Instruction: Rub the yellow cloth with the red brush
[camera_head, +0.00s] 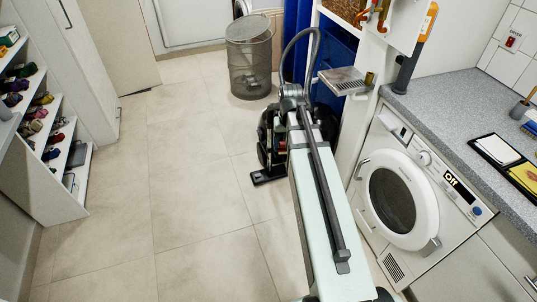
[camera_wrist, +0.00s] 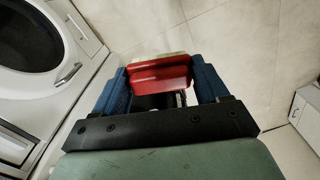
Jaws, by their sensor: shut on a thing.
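The yellow cloth (camera_head: 524,175) lies at the right edge of the head view, on the right part of a black tray (camera_head: 508,178) on the grey counter. The red brush (camera_wrist: 160,76) is in the wrist view, between the two blue fingers of my gripper (camera_wrist: 160,84). My gripper is shut on it. A pale strip, perhaps bristles, shows along the brush's far edge. In the wrist view the brush is over the tiled floor, beside the washing machine and apart from the cloth. I cannot clearly pick out the brush or my fingertips in the head view.
A white card (camera_head: 497,149) lies on the tray's left part. A blue item (camera_head: 531,127) and a small brush-like thing (camera_head: 521,108) are behind it. The washing machine (camera_head: 425,175) is under the counter (camera_head: 440,105). A mesh bin (camera_head: 249,62) stands behind; the left floor is clear.

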